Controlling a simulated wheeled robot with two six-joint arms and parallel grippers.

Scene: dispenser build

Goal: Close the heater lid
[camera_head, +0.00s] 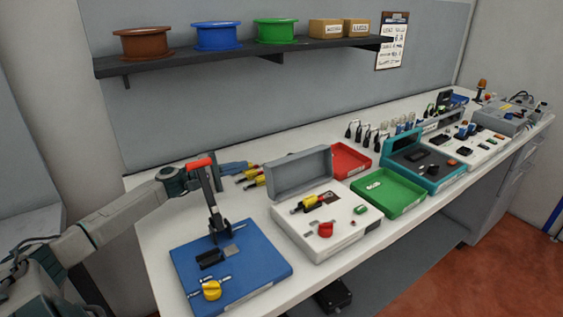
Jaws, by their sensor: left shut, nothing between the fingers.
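The heater (326,232) is a white box with a red knob and a green switch on its top. Its grey lid (300,172) stands open, raised along the back edge. A yellow-handled piece (310,204) lies on the heater's top, in front of the lid. My right gripper is not in view.
The blue board (262,268) carries dark blocks and a yellow knob (211,290). Yellow-handled tools (250,178) lie behind, left of the lid. Red (350,160) and green (388,192) trays and a teal-edged case (424,164) stand to the right. A shelf (240,52) holds spools.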

